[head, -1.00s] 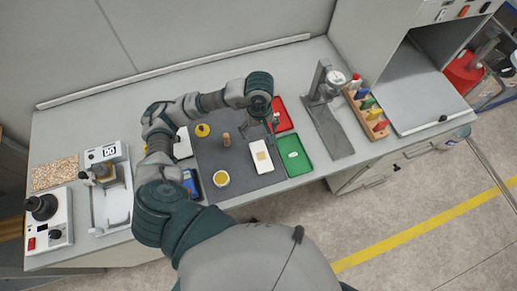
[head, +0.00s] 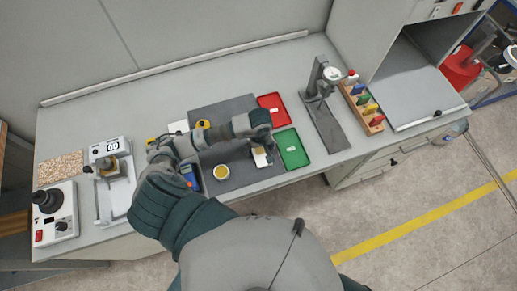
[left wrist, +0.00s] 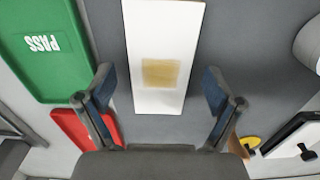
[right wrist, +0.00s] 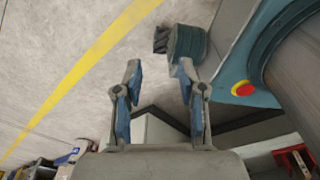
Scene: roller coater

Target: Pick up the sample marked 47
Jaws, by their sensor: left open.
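A white sample card (head: 260,158) with a tan square patch lies on the dark grey mat, partly hidden by my left arm in the head view. In the left wrist view the card (left wrist: 165,25) lies between the fingers, with the patch near its middle. No number is legible on it. My left gripper (left wrist: 160,76) is open above the card, with a finger on each side and a gap to each edge. My right gripper (right wrist: 155,72) is open and empty, away from the bench, with floor behind it.
A green tray marked PASS (left wrist: 40,45) lies beside the card, and a red tray (head: 273,110) lies behind it. A yellow-filled cup (head: 221,172) and a blue device (head: 189,177) are on the left. A gauge stand (head: 325,115) is to the right.

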